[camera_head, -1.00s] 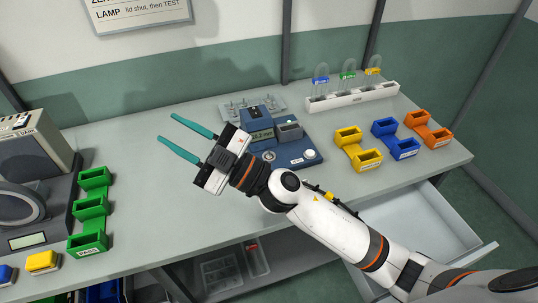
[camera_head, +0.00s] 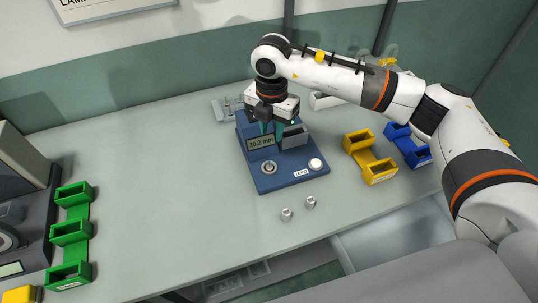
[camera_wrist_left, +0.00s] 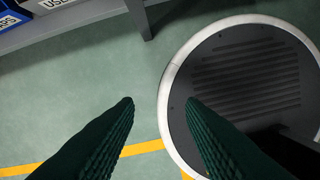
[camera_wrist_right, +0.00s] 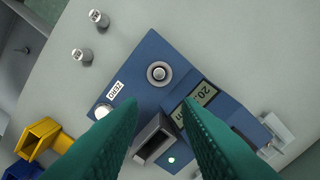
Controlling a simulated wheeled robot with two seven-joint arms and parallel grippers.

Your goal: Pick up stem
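A grey tray (camera_head: 222,112) with small upright pieces stands at the back, partly behind my right arm; I cannot make out which piece is a stem. My right gripper (camera_head: 272,128) points down over the blue gauge device (camera_head: 262,180), close to its grey slotted block (camera_head: 294,137). In the right wrist view, my right gripper (camera_wrist_right: 160,108) has its fingers apart on either side of that block (camera_wrist_right: 153,140), and no held object shows. My left gripper (camera_wrist_left: 160,102) is open and empty above the floor, outside the head view.
Two small metal cylinders (camera_head: 286,214) (camera_head: 310,203) stand in front of the gauge. Yellow bins (camera_head: 380,172) and blue bins (camera_head: 417,155) are to its right, green bins (camera_head: 71,233) at the left. A white rack (camera_head: 325,101) is partly behind my arm. The table's left middle is clear.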

